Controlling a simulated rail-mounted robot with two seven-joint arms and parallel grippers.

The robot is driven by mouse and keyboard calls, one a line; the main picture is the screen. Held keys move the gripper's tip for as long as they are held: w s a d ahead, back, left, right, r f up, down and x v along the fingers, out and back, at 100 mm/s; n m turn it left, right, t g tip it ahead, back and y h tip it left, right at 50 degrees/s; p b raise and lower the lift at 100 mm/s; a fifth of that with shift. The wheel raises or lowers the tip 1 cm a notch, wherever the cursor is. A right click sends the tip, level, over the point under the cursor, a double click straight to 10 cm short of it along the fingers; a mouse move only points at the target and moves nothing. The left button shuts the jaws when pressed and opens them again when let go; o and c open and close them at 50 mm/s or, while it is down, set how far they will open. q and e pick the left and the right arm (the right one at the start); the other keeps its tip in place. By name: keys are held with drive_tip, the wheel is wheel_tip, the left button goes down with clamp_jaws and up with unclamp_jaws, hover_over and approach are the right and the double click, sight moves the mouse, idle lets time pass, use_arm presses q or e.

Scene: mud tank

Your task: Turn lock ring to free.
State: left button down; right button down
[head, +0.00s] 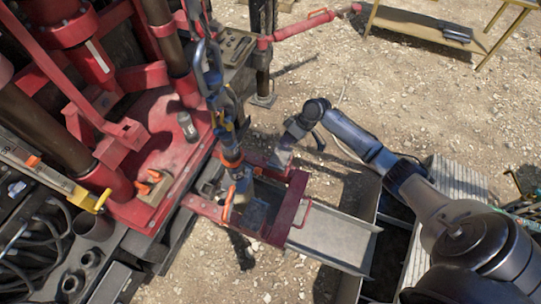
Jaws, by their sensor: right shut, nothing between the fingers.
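A long hanging tool (226,125) with blue, yellow and grey parts hangs upright over a red-framed box. An orange band (231,162) goes around its lower part. I cannot tell whether this band is the lock ring, or which way the ring is turned. My right arm comes in from the lower right. My right gripper (280,161) points down, just right of the band and above the back of the red frame. It is shut and empty, and looks apart from the tool. My left gripper is not in view.
The red frame (292,208) surrounds the open box under the tool, with a metal chute (335,238) running right. Red drilling machinery (165,130) fills the left. A wooden table (425,28) stands at the back right. Gravel ground (330,75) behind my arm is mostly clear.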

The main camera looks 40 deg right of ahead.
drive_tip(key=w+a+f+p, duration=0.2)
drive_tip(key=a+f, duration=0.6)
drive_tip(key=shift+a+f, duration=0.3)
drive_tip(key=shift+a, duration=0.05)
idle(0.3)
